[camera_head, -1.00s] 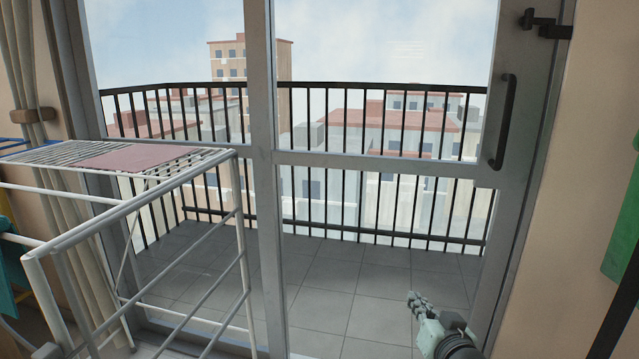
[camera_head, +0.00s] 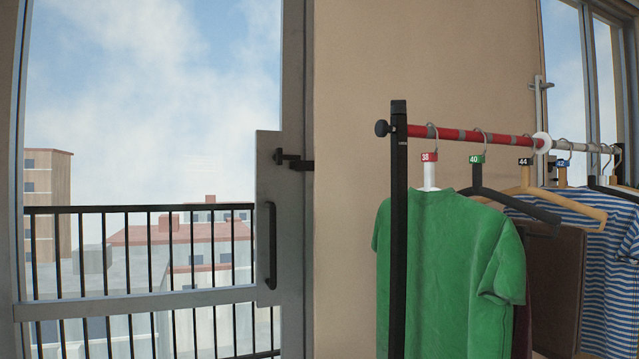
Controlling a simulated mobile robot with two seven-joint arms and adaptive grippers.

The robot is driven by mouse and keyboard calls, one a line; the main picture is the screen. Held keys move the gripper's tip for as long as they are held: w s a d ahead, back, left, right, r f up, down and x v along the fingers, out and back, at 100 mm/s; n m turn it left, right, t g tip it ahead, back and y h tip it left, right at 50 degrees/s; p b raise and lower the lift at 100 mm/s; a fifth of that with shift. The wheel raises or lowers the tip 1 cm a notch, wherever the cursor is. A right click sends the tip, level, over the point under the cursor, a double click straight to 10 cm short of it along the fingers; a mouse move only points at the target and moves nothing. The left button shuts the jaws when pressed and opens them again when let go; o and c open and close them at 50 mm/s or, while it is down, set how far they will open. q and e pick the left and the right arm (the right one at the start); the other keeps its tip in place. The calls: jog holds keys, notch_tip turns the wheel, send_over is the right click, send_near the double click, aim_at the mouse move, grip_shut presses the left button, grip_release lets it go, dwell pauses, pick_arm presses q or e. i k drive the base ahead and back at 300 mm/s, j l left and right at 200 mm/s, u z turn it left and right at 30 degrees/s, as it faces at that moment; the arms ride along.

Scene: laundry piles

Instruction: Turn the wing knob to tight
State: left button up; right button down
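A small black knob (camera_head: 381,128) sticks out to the left from the top of the clothes rack's black upright post (camera_head: 398,230), level with the red rail (camera_head: 465,136). It is small in the view, and I cannot tell its wing shape or how tight it is. Neither of my grippers shows in the head view now.
A green shirt (camera_head: 450,270) and several other garments hang on the rack with numbered tags. A white disc (camera_head: 542,143) sits on the rail. At the left is a glass balcony door with a black handle (camera_head: 268,245). Beige wall (camera_head: 350,200) lies between door and rack.

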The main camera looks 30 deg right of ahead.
aim_at(397, 106)
jog(key=z, duration=1.25)
